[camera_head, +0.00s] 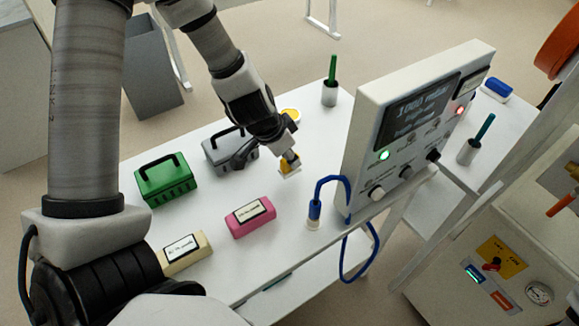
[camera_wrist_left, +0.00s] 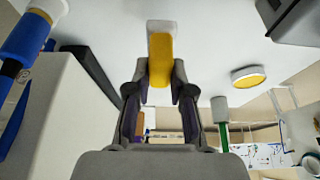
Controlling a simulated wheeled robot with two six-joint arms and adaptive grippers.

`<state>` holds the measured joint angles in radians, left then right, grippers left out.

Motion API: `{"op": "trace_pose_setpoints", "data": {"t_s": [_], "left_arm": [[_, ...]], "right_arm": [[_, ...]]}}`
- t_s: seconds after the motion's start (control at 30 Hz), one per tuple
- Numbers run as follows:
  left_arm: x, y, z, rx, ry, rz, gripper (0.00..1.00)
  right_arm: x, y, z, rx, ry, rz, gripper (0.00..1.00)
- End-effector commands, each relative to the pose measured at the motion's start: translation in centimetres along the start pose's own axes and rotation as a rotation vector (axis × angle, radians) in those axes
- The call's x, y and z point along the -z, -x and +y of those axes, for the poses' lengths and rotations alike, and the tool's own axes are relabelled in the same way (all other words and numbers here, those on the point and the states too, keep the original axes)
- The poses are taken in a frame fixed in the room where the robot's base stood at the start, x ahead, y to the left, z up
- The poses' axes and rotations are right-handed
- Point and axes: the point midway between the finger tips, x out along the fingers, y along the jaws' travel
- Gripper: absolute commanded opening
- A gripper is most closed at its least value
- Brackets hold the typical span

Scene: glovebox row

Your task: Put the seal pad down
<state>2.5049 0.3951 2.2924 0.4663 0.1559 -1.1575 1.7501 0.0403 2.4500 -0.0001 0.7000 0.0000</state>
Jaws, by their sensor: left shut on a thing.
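My left gripper (camera_head: 284,150) is shut on a small pad with a yellow face and a white end, which I take to be the seal pad (camera_head: 288,167). The pad also shows in the left wrist view (camera_wrist_left: 160,48), between the fingertips of the left gripper (camera_wrist_left: 160,76). It is over the white table (camera_head: 305,238), left of the display unit. I cannot tell whether it touches the tabletop. A round white dish with a yellow inside (camera_head: 291,113) is behind the left wrist; it also shows in the wrist view (camera_wrist_left: 248,77). My right gripper is not in view.
A grey case (camera_head: 225,158) and a green case (camera_head: 166,182) stand left of the gripper. A pink block (camera_head: 250,217) and a cream block (camera_head: 184,251) lie nearer. The display unit (camera_head: 376,165) and a blue-corded tool (camera_head: 314,212) stand right. A green-handled holder (camera_head: 330,92) stands behind.

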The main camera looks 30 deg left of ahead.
Motion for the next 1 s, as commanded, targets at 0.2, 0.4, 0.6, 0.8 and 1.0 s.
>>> {"op": "trace_pose_setpoints", "data": {"t_s": [0.2, 0.4, 0.6, 0.8, 1.0], "left_arm": [[-1.6, -3.8, 0.0, 0.001, -0.002, 0.000, 0.00], [-1.5, -3.5, 0.0, 0.000, 0.000, 0.000, 0.00], [-1.5, -3.6, 0.0, 0.000, 0.000, 0.000, 0.47], [-1.5, -3.6, 0.0, 0.000, 0.000, 0.000, 0.47], [-1.3, -2.2, 0.0, -0.001, 0.001, 0.002, 0.47]], "right_arm": [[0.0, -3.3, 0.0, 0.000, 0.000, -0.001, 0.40], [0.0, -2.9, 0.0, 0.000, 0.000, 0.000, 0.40], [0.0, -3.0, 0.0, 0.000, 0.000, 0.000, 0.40], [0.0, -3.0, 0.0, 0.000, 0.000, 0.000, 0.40], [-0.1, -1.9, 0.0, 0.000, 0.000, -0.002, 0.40]]}}
